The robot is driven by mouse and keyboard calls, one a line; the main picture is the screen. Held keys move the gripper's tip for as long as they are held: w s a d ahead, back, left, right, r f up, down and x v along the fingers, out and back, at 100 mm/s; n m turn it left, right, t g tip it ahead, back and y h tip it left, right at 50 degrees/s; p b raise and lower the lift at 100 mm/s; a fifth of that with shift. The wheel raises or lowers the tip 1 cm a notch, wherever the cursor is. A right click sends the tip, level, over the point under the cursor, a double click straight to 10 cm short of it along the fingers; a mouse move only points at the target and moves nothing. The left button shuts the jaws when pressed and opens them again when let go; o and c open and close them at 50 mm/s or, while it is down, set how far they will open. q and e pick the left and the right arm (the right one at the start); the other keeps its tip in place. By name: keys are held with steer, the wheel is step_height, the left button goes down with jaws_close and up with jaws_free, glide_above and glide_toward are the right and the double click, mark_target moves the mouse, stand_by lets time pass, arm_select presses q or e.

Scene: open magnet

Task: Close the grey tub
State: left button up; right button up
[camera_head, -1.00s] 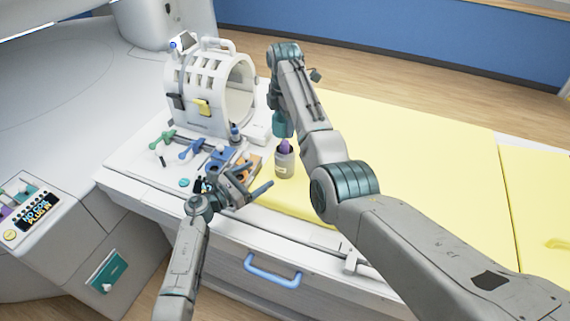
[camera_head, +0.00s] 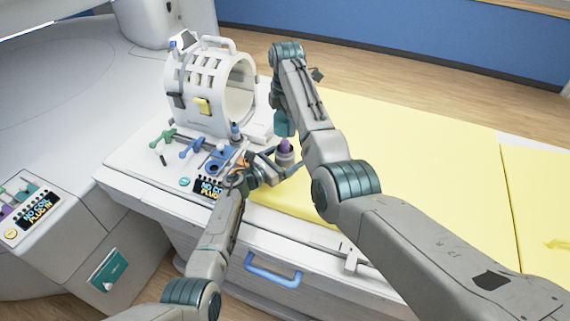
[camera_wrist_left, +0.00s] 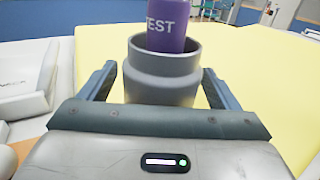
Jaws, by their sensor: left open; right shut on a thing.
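The grey tub (camera_head: 286,157) stands upright near the edge of the yellow mat, open at the top. A purple thing (camera_head: 285,145) marked TEST sits in its mouth and rises above the rim in the left wrist view (camera_wrist_left: 166,28). My left gripper (camera_head: 283,163) is open, with one finger on each side of the tub. In the left wrist view the tub (camera_wrist_left: 160,85) stands between the fingers; I cannot tell whether they touch it. My right gripper is mostly hidden behind its own forearm, above the tub; what it holds is not clear. I see no lid.
A white ring-shaped coil (camera_head: 208,95) stands behind and left of the tub. The yellow mat (camera_head: 430,150) is clear to the right.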

mark_target(286, 140)
arm_select(q)
steer(key=shift+c, duration=0.2)
steer(key=c, duration=1.4)
arm_select(e)
steer(key=shift+f, duration=2.45)
steer(key=shift+f, duration=0.9)
steer(key=shift+f, duration=0.5)
